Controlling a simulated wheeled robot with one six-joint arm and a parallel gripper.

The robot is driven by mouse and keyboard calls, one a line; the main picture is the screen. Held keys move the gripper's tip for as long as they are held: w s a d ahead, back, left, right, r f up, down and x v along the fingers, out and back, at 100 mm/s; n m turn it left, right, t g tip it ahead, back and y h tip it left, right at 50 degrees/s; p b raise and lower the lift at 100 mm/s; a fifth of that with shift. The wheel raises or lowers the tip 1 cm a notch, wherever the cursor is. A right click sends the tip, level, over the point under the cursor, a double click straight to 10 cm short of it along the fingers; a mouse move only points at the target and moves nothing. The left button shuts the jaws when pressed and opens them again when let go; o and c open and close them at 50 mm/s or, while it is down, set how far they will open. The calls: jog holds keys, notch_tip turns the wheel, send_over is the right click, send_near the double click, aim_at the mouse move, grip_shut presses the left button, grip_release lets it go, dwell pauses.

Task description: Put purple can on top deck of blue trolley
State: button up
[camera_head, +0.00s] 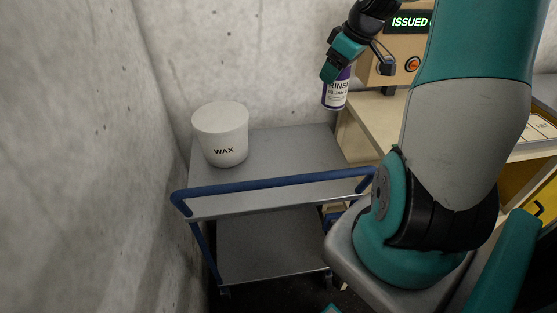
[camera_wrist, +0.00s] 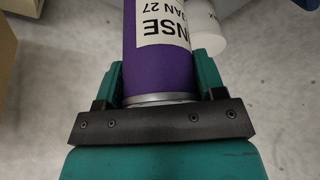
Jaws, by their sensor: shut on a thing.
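The purple can (camera_head: 336,95) has a white label with the letters "RINS" on it. My gripper (camera_head: 340,72) is shut on it and holds it in the air, near the back right corner of the trolley's top deck in the head view. In the wrist view the can (camera_wrist: 150,65) lies between the two teal fingers of my gripper (camera_wrist: 160,85). The blue trolley (camera_head: 270,185) has a blue handle and a grey top deck (camera_head: 290,150). I cannot tell how high the can is above the deck.
A white tub marked WAX (camera_head: 221,135) stands on the left of the top deck; the deck's middle and right are bare. A concrete wall (camera_head: 90,150) is at the left and back. A beige machine with an "ISSUED" display (camera_head: 405,50) stands on a counter at the right.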

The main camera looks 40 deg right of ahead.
aim_at(331, 91)
jog(key=f+b, duration=0.1)
jog(key=f, duration=0.1)
jog(key=f+b, duration=0.4)
jog(key=shift+w+d+f, duration=0.1)
jog(key=shift+w+f, duration=0.05)
jog(key=shift+w, duration=0.2)
notch_tip(331, 91, down, 20)
jog(key=shift+r+p, duration=0.15)
jog(key=shift+p, duration=0.3)
jog(key=o, duration=0.7)
jog(key=shift+f, duration=0.2)
jog(key=o, duration=0.5)
jog(key=shift+c, duration=0.2)
